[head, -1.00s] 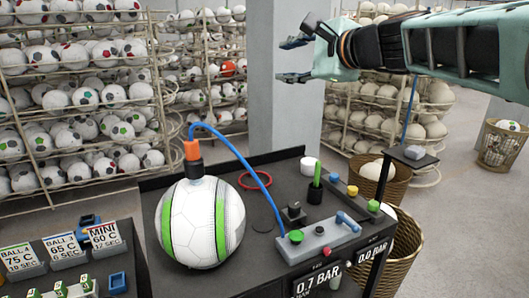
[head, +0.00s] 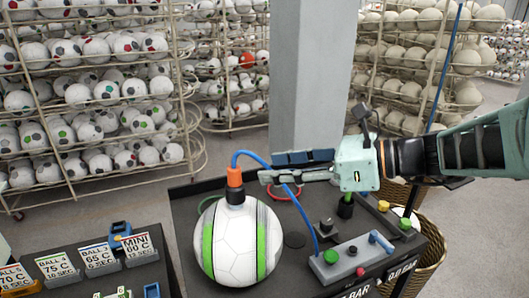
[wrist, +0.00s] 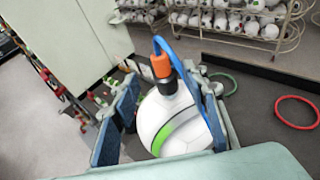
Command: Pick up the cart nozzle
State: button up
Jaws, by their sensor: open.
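The cart nozzle (head: 235,184) has an orange top and a black lower part, with a blue hose running from it. It stands upright on top of a white and green ball (head: 234,243) on the cart. My gripper (head: 269,168) is open, held level just right of the nozzle in the head view, its fingers pointing at it. In the wrist view the nozzle (wrist: 162,76) shows between the two blue-padded fingers, toward their tips. I cannot tell whether either finger touches it.
The dark cart top (head: 188,201) carries a control box (head: 349,259) with a green button and a blue lever. The blue hose (head: 304,211) arches behind my fingers. A red ring (head: 287,191) lies at the back. Label signs (head: 100,257) stand at left.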

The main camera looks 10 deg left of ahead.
aim_at(240, 171)
jog(key=b+x, duration=0.1)
jog(key=x, duration=0.3)
jog(key=shift+s+a+f+b, duration=0.1)
jog(key=shift+a+f+b, duration=0.15)
jog(key=shift+a+b, duration=0.15)
jog(key=b+x, duration=0.2)
jog(key=x, duration=0.3)
jog(key=shift+a+f, duration=0.15)
jog(key=shift+a, duration=0.15)
grip_shut()
